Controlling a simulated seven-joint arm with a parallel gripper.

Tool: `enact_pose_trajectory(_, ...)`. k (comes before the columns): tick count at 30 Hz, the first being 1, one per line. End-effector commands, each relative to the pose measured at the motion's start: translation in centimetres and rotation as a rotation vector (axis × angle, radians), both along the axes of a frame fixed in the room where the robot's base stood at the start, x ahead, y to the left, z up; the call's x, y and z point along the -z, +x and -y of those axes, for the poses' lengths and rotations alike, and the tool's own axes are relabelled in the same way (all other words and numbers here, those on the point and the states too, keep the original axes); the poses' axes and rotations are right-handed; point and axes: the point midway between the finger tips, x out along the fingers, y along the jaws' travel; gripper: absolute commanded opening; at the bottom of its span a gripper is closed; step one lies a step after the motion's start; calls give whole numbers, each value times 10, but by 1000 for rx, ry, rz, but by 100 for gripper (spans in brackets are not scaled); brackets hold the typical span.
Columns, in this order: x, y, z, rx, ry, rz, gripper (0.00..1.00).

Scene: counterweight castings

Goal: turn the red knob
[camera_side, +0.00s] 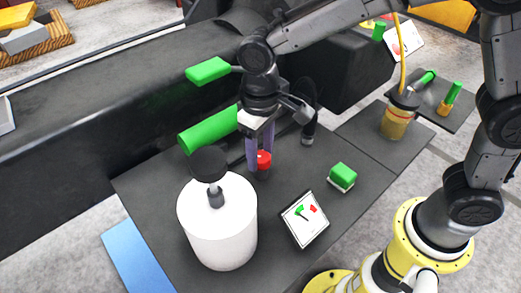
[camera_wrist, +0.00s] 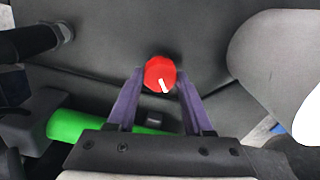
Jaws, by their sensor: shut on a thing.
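The red knob (camera_side: 264,159) sits on a dark base on the dark work surface. In the wrist view the knob (camera_wrist: 160,74) is round with a white pointer line that points down and slightly right. My gripper (camera_side: 259,166) reaches down to it with two purple fingers. In the wrist view the fingers (camera_wrist: 160,82) stand on the left and right of the knob, and the gripper is shut on it. The left finger partly hides the knob in the side view.
A white cylinder with a black cap (camera_side: 217,228) stands at the front left, close to my gripper. A gauge plate (camera_side: 305,218) and a green block (camera_side: 342,177) lie right of the knob. A green cylinder (camera_side: 208,131) is behind left. A yellow jar (camera_side: 397,120) stands farther right.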

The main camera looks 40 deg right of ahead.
Motion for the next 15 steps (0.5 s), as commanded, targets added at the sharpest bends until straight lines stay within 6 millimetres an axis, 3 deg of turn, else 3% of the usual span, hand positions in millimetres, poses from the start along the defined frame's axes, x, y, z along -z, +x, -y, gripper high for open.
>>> enact_pose_trajectory(15,-2,0,-1,-485,2,5,0)
